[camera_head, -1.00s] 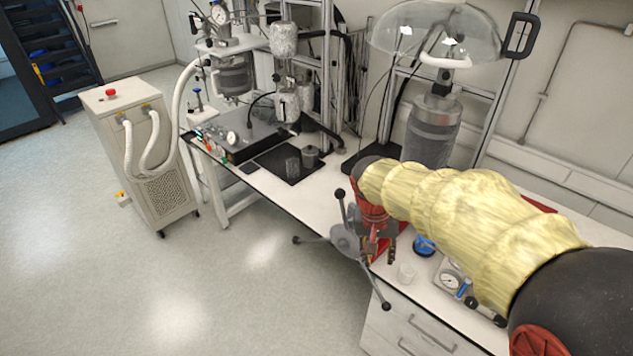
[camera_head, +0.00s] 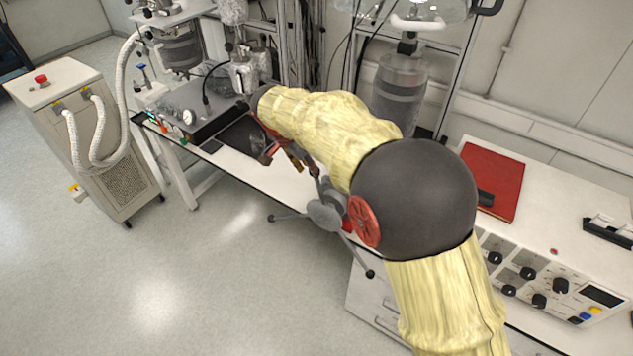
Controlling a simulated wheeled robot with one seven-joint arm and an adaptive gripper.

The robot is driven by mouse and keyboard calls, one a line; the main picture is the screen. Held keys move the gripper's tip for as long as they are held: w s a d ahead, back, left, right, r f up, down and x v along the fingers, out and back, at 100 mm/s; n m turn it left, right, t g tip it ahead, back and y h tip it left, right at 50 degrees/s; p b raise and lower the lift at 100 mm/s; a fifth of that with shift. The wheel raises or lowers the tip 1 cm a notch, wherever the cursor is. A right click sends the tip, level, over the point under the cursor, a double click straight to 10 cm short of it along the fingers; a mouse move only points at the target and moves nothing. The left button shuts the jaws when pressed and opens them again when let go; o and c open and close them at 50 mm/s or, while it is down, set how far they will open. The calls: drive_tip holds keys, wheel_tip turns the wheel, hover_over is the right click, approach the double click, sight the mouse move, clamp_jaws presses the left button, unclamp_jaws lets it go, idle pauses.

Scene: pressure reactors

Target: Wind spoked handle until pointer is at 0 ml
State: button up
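The grey spoked handle (camera_head: 327,211) is at the front edge of the white bench, in the middle of the head view. Its dark-knobbed spokes point up, left and down to the right. My gripper (camera_head: 282,162), with red and dark fingers, is just up and left of the hub, close to the upper spoke's knob. The fingers look spread with a gap, and nothing shows between them. I cannot tell whether a finger touches the upper spoke. The pointer and the ml scale are not visible; my arm covers the area behind the handle.
A red folder (camera_head: 490,181) and a control panel with knobs (camera_head: 540,280) are on the right. A reactor vessel (camera_head: 400,90) stands behind my arm. A chiller cabinet with white hoses (camera_head: 105,165) is at left. The floor in front of the bench is clear.

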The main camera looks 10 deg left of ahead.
sight(318, 181)
drive_tip(key=p+x, duration=0.1)
drive_tip(key=x, duration=0.9)
drive_tip(key=shift+f, duration=0.2)
drive_tip(key=shift+c, duration=1.2)
drive_tip(key=c, duration=0.5)
drive_tip(key=shift+w, duration=0.1)
clamp_jaws()
drive_tip(key=shift+r, duration=0.15)
